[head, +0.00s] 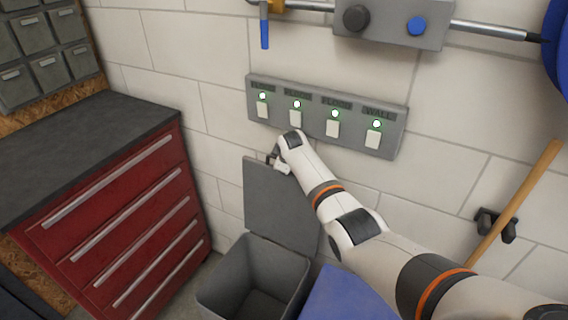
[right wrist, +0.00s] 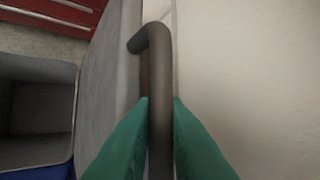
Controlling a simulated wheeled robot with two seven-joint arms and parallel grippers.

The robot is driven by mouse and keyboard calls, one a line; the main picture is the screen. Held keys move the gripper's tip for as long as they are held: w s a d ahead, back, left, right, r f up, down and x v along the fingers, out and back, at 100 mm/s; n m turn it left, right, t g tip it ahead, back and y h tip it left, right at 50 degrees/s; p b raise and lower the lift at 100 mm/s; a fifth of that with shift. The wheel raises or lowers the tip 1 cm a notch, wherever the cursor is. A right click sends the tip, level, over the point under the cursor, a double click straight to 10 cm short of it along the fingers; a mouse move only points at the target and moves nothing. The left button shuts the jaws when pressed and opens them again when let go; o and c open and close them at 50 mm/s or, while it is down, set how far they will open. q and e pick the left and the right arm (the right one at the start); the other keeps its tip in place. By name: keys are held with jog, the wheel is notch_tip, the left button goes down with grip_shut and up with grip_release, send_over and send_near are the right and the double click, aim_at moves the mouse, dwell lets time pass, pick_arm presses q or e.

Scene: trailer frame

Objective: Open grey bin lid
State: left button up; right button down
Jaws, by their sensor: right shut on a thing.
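The grey bin (head: 250,280) stands on the floor against the white wall, and its inside shows empty. Its grey lid (head: 280,205) is raised upright near the wall. In the right wrist view the lid (right wrist: 105,85) is a grey panel left of a dark bar handle (right wrist: 160,75). My right gripper (head: 278,165) is at the lid's top edge. Its green fingertips (right wrist: 160,125) are shut on the handle, one on each side. The bin's opening also shows at the left of the right wrist view (right wrist: 35,110). My left gripper is not in view.
A red drawer cabinet (head: 120,215) with a dark top stands left of the bin. A blue bin lid (head: 350,295) is right of it. A grey switch panel (head: 325,117) is on the wall above my right gripper. A wooden handle (head: 515,200) hangs in a wall clip at right.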

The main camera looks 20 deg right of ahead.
jog(key=c, duration=1.5)
grip_release()
jog(key=shift+o, duration=0.2)
jog(key=shift+s, duration=0.15)
jog(key=shift+s+a+r, duration=0.15)
jog(key=shift+s+r, duration=0.05)
jog(key=shift+r, duration=0.1)
jog(key=v, duration=1.1)
jog(key=shift+r, duration=0.3)
